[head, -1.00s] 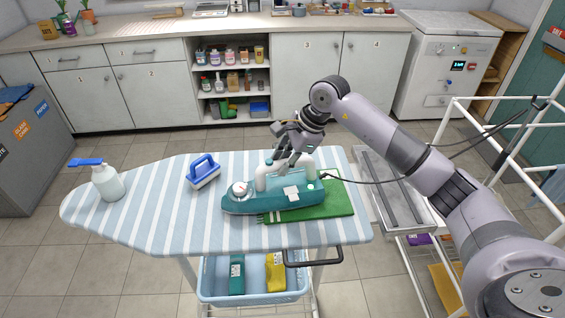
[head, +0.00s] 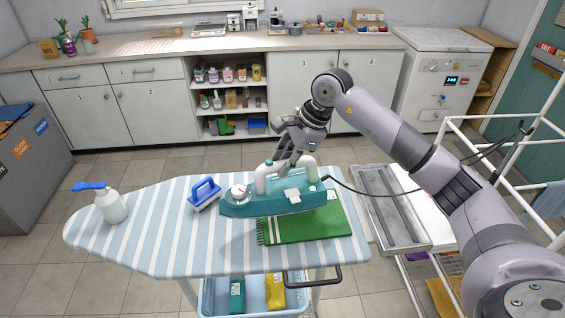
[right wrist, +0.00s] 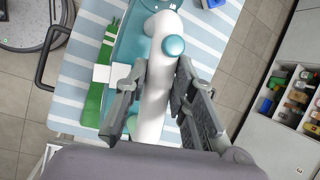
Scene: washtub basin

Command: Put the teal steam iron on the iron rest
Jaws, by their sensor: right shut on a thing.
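The teal steam iron (head: 275,206) has a white handle and a dial at its left end. It hangs level, a little above the ironing board, over the far edge of a green towel. My right gripper (head: 287,162) is shut on the handle; the right wrist view shows its fingers (right wrist: 160,78) on either side of the white handle (right wrist: 154,100). The iron rest (head: 392,212) appears to be the grey metal tray with raised rails at the board's right end, and it is empty. My left gripper is not in view.
A green towel (head: 310,226) lies on the striped ironing board (head: 150,240). The iron's dark cord (head: 365,192) runs right, across the rest. A white rack stands at right.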

